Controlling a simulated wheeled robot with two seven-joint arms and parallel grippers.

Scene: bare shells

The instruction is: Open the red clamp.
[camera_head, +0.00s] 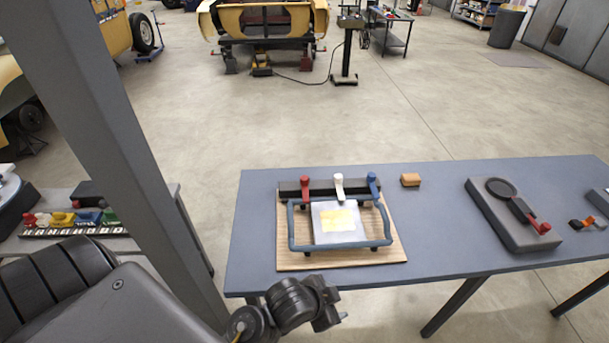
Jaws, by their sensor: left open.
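The red clamp (305,188) stands at the left of a dark bar (322,186) along the back of a wooden board (290,262) on the table. A white clamp (338,186) is in the middle and a blue clamp (373,185) at the right. A blue-grey frame (291,232) with a pale panel (328,219) and a yellow patch lies in front of the bar. My left gripper (332,308) is open, near the table's front edge, in front of the board and apart from the clamps. My right gripper is not in view.
The blue-grey table (440,215) also holds an orange-brown block (410,180), a dark device with a red handle (508,220) and a small orange piece (581,223). A grey post (110,120) rises at the left.

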